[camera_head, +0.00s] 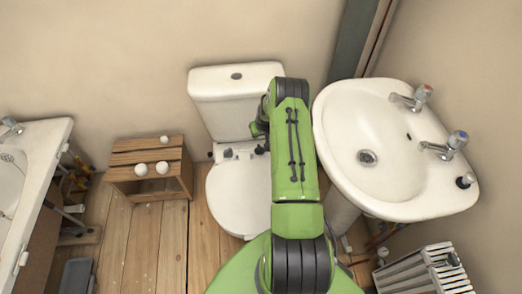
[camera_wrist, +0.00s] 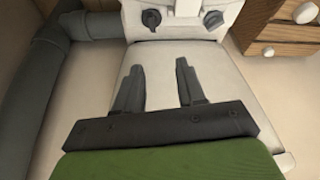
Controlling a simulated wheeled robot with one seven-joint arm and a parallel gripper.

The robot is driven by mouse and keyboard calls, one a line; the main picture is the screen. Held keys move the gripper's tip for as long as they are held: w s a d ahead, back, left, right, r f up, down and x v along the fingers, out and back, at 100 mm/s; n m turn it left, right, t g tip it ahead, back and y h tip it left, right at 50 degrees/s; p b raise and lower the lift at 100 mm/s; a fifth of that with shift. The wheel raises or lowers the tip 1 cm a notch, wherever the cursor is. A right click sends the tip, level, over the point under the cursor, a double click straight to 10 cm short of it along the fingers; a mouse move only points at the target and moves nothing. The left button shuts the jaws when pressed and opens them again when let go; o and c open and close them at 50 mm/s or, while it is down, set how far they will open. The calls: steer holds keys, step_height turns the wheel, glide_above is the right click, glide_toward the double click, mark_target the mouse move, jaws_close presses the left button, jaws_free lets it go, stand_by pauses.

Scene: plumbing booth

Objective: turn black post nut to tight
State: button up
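Two black fittings show at the toilet's hinge end in the wrist view. The left one (camera_wrist: 151,18) is a round knob with a small lug, and the right one (camera_wrist: 213,19) is a smaller winged piece. I cannot tell which is the post nut, or how tight either is. The white toilet (camera_head: 236,195) stands at the wall in the head view, with a dark fitting (camera_head: 227,152) at its hinge. My gripper (camera_wrist: 157,80) is open and empty, its two dark fingers apart over the white toilet surface, short of both fittings. My arm mostly hides it in the head view.
A washbasin (camera_head: 378,185) with two taps is close right of my arm. A wooden crate (camera_head: 150,158) with white knobs stands left of the toilet. A radiator (camera_head: 425,272) is at the lower right, a bathtub (camera_head: 45,160) at the left. A thick grey pipe (camera_wrist: 42,80) runs left in the wrist view.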

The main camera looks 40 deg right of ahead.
glide_toward(261, 151)
steer(key=shift+m, duration=0.3)
steer(key=b+x, duration=0.7)
steer(key=b, duration=0.1)
steer(key=shift+w+f, duration=0.1)
steer(key=shift+f, duration=0.15)
steer(key=shift+w+d+f+b, duration=0.1)
steer(key=shift+w+f+b, duration=0.2)
steer(key=shift+f+b, duration=0.25)
steer(key=shift+r, duration=0.1)
steer(key=shift+c, duration=0.4)
jaws_close()
